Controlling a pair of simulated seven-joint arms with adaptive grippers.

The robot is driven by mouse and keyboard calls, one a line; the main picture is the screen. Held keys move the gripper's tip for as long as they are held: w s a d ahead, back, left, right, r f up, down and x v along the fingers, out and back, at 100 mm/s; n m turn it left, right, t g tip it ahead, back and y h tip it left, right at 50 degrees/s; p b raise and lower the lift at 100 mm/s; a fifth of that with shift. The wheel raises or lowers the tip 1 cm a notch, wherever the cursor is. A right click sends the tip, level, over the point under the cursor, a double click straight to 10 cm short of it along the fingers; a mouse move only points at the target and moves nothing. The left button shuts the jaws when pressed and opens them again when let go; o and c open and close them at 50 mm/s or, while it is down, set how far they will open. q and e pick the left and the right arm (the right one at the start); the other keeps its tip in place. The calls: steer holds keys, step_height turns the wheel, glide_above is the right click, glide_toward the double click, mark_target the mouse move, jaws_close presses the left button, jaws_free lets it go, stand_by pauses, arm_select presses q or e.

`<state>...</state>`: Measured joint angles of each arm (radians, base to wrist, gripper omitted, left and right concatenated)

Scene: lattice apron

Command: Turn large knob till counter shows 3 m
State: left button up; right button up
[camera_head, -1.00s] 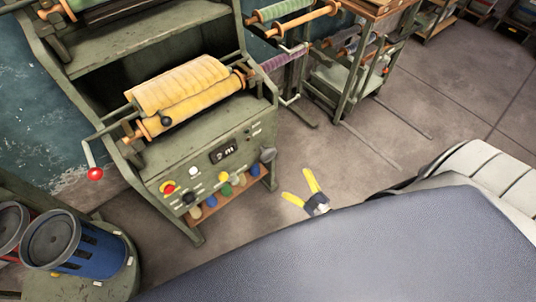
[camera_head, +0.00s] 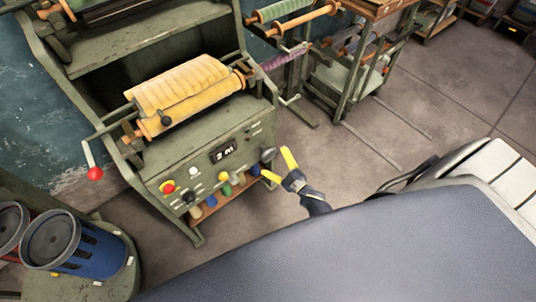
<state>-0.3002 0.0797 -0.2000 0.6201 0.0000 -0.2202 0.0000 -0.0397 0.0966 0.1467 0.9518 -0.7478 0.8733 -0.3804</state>
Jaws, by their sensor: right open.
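The machine's green front panel (camera_head: 205,165) carries a small counter (camera_head: 223,151) that appears to read 2 m. A large dark grey knob (camera_head: 267,154) sits at the panel's right end. My right gripper (camera_head: 279,167), with yellow fingertips, is open and empty just to the right of the knob. Its fingers point toward the panel, and I cannot tell whether they touch the knob. My left gripper is not in view.
A red-ended crank (camera_head: 94,173) sticks out at the machine's left. A red button (camera_head: 168,187) and several small knobs line the panel. A blue bin (camera_head: 95,252) stands at lower left.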

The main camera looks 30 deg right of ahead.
mark_target(270, 157)
steer(key=shift+x, duration=2.3)
steer(key=c, duration=1.2)
